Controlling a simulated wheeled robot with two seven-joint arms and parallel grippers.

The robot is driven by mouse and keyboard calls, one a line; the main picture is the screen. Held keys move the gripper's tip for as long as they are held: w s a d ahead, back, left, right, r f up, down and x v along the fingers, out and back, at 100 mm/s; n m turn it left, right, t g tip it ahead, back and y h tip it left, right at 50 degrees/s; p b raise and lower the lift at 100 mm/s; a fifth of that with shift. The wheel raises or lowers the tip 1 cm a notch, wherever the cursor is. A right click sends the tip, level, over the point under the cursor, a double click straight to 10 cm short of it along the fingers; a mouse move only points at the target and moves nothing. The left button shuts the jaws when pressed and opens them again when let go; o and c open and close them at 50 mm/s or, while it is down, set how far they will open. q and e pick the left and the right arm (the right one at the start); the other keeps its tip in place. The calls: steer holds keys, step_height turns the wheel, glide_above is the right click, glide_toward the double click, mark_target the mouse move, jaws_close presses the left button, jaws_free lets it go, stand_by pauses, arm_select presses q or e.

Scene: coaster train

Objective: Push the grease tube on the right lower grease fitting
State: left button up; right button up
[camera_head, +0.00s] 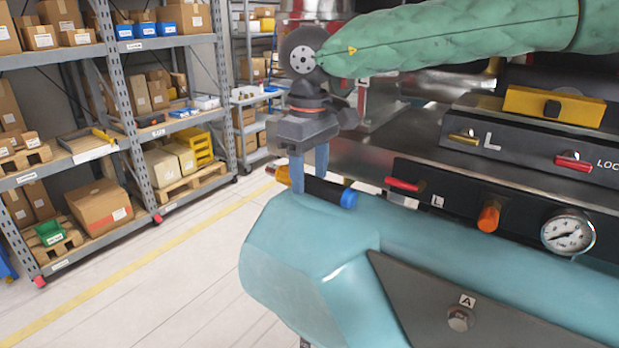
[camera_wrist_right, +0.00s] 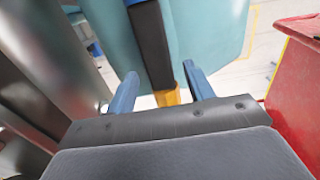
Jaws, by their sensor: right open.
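The grease tube (camera_head: 325,190) is a dark cylinder with a blue end at right and an orange-yellow end at left. It lies at the top edge of the teal body (camera_head: 300,240). My right gripper (camera_head: 308,175) reaches down over it, with blue fingers. In the right wrist view the fingers (camera_wrist_right: 163,88) are open, one on each side of the tube (camera_wrist_right: 153,45), with gaps showing. The yellow end points toward the gripper base there. A silver round fitting (camera_head: 460,318) sits on a grey plate under a label A. I cannot tell whether it is the right lower grease fitting. My left gripper is not in view.
A dark panel with red handles (camera_head: 404,184), an orange knob (camera_head: 488,216) and a pressure gauge (camera_head: 568,234) stands behind the teal body at right. Loaded shelves (camera_head: 140,100) stand at left. Floor between is clear. A red object (camera_wrist_right: 298,75) shows in the right wrist view.

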jaws_close()
steer(key=shift+r, duration=0.15)
